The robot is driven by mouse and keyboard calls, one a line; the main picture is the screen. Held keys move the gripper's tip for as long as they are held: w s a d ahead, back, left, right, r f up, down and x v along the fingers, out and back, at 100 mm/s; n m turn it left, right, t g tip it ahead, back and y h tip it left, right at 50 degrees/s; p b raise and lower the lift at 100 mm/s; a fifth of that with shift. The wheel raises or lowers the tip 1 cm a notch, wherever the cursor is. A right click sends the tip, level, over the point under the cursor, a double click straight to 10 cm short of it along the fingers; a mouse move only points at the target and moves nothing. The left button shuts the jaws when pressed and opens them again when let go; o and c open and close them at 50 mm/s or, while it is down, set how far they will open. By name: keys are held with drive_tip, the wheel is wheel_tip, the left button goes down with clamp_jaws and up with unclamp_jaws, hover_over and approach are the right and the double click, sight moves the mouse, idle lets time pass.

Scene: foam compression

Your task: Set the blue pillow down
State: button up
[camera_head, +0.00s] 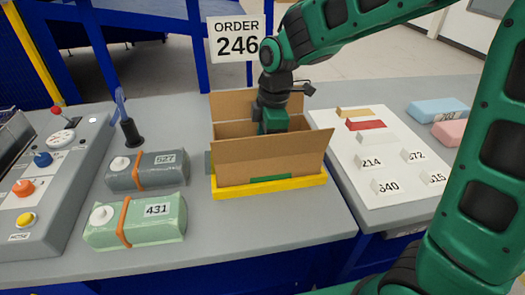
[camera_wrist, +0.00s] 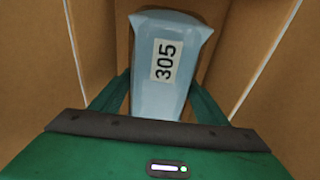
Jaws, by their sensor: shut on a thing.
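The blue pillow (camera_wrist: 158,92) shows in the wrist view, pale blue with a white label reading 305. My gripper (camera_wrist: 160,100) is shut on it, with one green finger on each side. In the head view my gripper (camera_head: 273,122) reaches down into an open cardboard box (camera_head: 270,160), and the box's front wall hides the fingers and the pillow. Cardboard walls (camera_wrist: 95,35) stand around the pillow in the wrist view. I cannot tell whether the pillow touches the box's bottom.
The box sits in a yellow tray (camera_head: 270,190). Left are a grey pillow (camera_head: 172,171) labelled 527, a green one (camera_head: 160,226) labelled 431 and a control panel (camera_head: 45,185). Right are a white board (camera_head: 385,190) with small blocks, and blue (camera_head: 425,110) and pink (camera_head: 449,133) pieces.

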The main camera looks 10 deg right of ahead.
drive_tip(key=o, duration=1)
drive_tip(key=shift+f, duration=0.1)
drive_tip(key=r, duration=0.4)
drive_tip(key=d+r, duration=0.1)
drive_tip(key=r, duration=0.7)
drive_tip(key=shift+d+r, duration=0.1)
drive_tip(key=shift+d, duration=0.15)
